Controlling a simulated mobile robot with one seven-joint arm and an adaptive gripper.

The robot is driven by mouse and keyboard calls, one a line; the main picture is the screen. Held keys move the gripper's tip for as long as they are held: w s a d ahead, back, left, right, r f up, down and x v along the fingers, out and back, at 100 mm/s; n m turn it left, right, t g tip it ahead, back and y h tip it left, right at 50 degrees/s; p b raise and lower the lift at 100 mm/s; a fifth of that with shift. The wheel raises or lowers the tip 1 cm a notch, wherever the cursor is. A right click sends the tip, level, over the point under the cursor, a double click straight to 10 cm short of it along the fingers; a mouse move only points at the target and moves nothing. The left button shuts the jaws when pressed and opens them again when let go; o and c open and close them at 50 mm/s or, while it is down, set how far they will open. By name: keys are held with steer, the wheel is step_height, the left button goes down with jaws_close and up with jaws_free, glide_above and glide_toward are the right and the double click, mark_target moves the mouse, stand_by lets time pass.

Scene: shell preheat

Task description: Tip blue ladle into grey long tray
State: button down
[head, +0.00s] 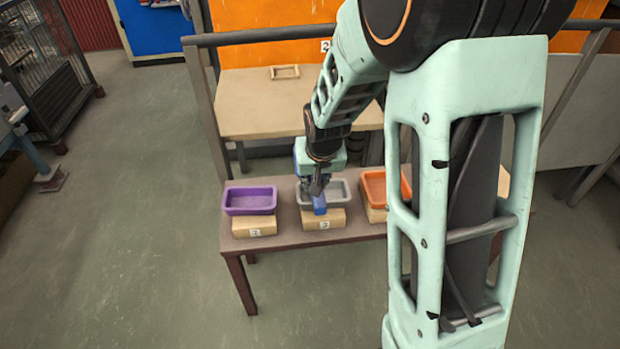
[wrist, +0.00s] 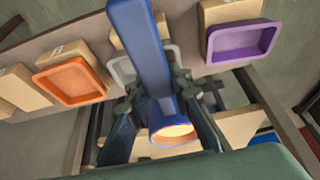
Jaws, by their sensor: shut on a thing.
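A blue ladle (wrist: 150,50) is held between the fingers of my gripper (wrist: 160,95), which is shut on it. The ladle's round cup (wrist: 174,124) shows its open mouth in the wrist view, with something bright orange-yellow inside. In the head view my gripper (head: 316,186) and the blue ladle (head: 319,205) are over the grey long tray (head: 340,186), partly hiding it. The grey tray (wrist: 122,70) also shows behind the ladle in the wrist view. I cannot tell the ladle's exact tilt.
A purple tray (head: 250,200) stands left of the grey one and an orange tray (head: 374,187) right of it, each on a wooden block on the brown table (head: 286,238). My arm hides the table's right part. A lighter table (head: 262,112) stands behind.

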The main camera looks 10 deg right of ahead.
steer(key=shift+w+a+f, duration=0.15)
steer(key=shift+w+f, duration=0.1)
steer(key=shift+f, duration=0.3)
steer(key=shift+y, duration=0.3)
step_height(320, 180, down, 4)
steer(key=b, duration=0.3)
steer(key=shift+f, duration=0.25)
steer(key=shift+r+y, duration=0.1)
steer(key=shift+y, duration=0.2)
steer(key=shift+s+a+y+p, duration=0.1)
steer(key=shift+y+p, duration=0.3)
steer(key=shift+p, duration=0.25)
steer(key=shift+m+y, duration=0.3)
steer(key=shift+a+y+p, duration=0.1)
steer(key=shift+y+p, duration=0.85)
steer(key=shift+y, duration=0.15)
steer(key=shift+m+t+y, duration=0.4)
steer(key=shift+m+y, duration=0.1)
steer(key=shift+y, duration=0.9)
stand_by(2.6)
